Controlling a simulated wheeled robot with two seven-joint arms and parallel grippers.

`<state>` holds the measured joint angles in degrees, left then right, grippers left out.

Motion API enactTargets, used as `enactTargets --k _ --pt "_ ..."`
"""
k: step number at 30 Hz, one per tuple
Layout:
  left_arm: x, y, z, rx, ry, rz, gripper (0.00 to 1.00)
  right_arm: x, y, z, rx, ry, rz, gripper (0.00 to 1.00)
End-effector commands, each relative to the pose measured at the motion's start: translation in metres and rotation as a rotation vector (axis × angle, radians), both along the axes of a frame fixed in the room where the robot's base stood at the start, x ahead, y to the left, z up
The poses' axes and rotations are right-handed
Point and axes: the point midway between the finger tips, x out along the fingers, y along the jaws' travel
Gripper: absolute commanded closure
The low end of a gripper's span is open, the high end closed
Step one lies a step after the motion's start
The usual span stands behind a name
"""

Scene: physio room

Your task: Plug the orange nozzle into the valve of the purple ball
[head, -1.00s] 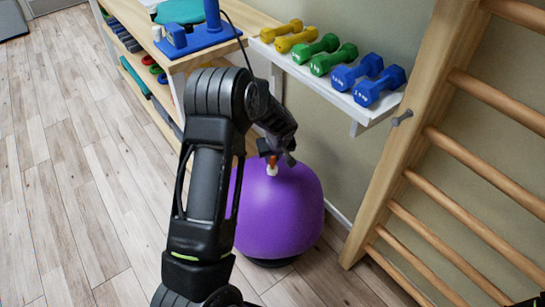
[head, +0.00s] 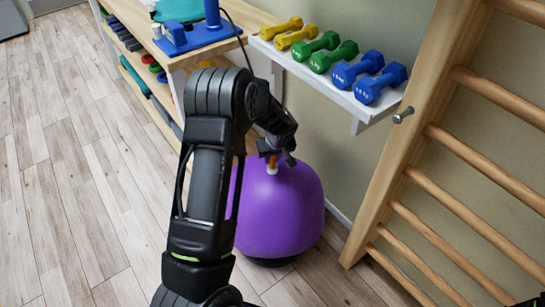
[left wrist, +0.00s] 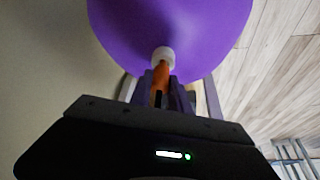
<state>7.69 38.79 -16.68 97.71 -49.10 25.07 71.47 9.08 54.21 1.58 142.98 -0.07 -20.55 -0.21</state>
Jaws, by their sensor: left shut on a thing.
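The purple ball (head: 285,213) rests on a dark base on the floor beside the wall; it fills the top of the left wrist view (left wrist: 200,30). Its white valve (left wrist: 163,54) sticks out toward my left gripper. My left gripper (head: 273,155) is shut on the orange nozzle (left wrist: 161,74). The nozzle's tip meets the white valve in line with it; how deep it sits inside I cannot tell. In the head view the nozzle (head: 272,160) is small and partly hidden by my gripper. My right gripper is not in view.
A blue pump (head: 190,35) with a black hose stands on the wooden shelf unit (head: 245,18). Coloured dumbbells (head: 343,73) lie on a white wall shelf (head: 300,68) above the ball. Wooden wall bars (head: 450,185) stand at right. The floor at left is clear.

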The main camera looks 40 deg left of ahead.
Motion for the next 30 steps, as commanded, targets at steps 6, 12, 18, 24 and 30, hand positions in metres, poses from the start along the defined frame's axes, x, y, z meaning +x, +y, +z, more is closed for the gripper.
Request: enactTargets --k 6,12,18,24,30 --pt "0.0001 0.0001 -0.0027 0.001 -0.001 0.000 1.00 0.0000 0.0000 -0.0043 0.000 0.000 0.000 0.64" --pt "0.0001 0.0001 -0.0045 0.001 -0.001 0.000 1.00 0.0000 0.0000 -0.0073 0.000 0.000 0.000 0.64" --pt "0.0001 -0.0001 -0.0064 0.000 0.000 0.000 1.00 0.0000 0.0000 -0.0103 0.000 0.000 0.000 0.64" --pt "0.0000 -0.0001 -0.0056 0.000 0.000 0.000 0.64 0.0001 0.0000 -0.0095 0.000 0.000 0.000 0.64" --pt "0.0000 0.0000 -0.0057 0.000 0.000 0.000 0.52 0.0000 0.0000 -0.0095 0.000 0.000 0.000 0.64"
